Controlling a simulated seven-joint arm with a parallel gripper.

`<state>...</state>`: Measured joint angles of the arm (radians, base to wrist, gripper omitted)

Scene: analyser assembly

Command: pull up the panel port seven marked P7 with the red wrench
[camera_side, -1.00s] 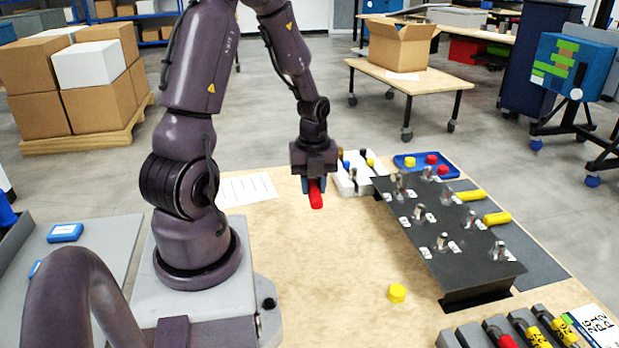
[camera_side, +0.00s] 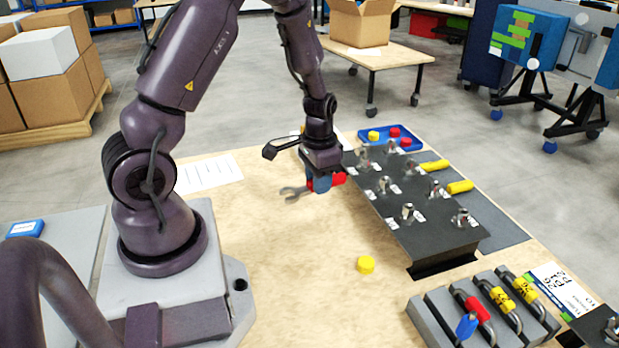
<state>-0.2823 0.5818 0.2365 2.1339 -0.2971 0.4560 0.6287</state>
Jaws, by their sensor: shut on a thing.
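My gripper (camera_side: 320,183) is shut on the red wrench (camera_side: 338,179) and holds it above the wooden table, just left of the panel's far end. The wrench's red handle shows right of the fingers, and its grey open jaw (camera_side: 292,193) sticks out to the left. The black panel (camera_side: 425,235) stands raised on the table at the right. It carries several metal ports, such as one at the near end (camera_side: 408,211), with small white labels beside them. The labels are too small to read, so I cannot tell which port is P7. The wrench is apart from the ports.
Yellow-handled tools (camera_side: 460,187) lie along the panel's right side. A blue tray (camera_side: 370,138) with red and yellow caps is behind. A yellow cap (camera_side: 366,265) lies on the table. A grey rack (camera_side: 440,318) with handled tools stands in front.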

